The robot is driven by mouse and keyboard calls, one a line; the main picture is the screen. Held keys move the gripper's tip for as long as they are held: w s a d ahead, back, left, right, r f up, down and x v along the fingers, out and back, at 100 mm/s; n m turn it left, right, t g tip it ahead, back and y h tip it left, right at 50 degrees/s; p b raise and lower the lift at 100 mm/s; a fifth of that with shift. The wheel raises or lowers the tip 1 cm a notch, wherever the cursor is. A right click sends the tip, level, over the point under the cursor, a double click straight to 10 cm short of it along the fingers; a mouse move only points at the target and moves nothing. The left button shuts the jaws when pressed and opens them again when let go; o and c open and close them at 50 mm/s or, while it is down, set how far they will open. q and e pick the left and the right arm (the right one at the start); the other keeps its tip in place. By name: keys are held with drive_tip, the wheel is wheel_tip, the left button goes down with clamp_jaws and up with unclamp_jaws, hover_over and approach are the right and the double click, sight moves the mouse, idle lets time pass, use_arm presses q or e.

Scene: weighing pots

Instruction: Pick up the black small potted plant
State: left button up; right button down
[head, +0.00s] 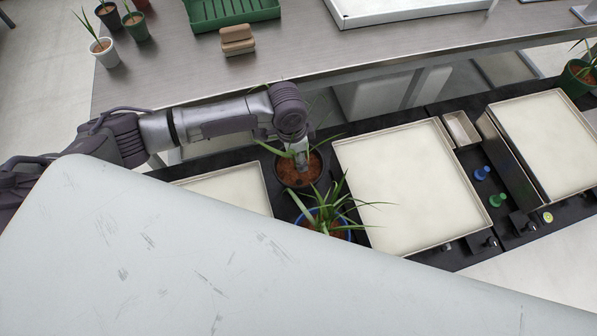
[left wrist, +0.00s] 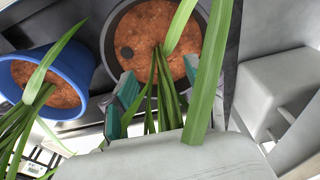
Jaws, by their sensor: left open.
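The black small potted plant (head: 296,176) stands on the dark bench, with reddish-brown soil and long green leaves. It also shows at the top of the left wrist view (left wrist: 143,28). My left gripper (head: 301,160) points down over this pot. In the left wrist view the two greenish fingertips (left wrist: 158,88) are apart, with the plant's leaves between and around them. The fingers do not appear shut on the leaves or the pot. My right gripper is not in view.
A blue potted plant (head: 328,222) stands close beside the black one. White trays (head: 398,183) lie on both sides. A green pot (head: 577,78) is at the far right. The metal table (head: 190,85) behind holds several pots, a green crate (head: 232,12) and a brown block (head: 238,40).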

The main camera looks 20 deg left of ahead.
use_arm(q)
wheel_tip(320, 180, down, 4)
drive_tip(key=shift+w+d+r, duration=0.1)
drive_tip(key=shift+d+r, duration=0.05)
drive_tip(key=shift+r, duration=0.1)
drive_tip(key=shift+c, duration=0.2)
clamp_jaws()
drive_tip(key=shift+w+r, duration=0.15)
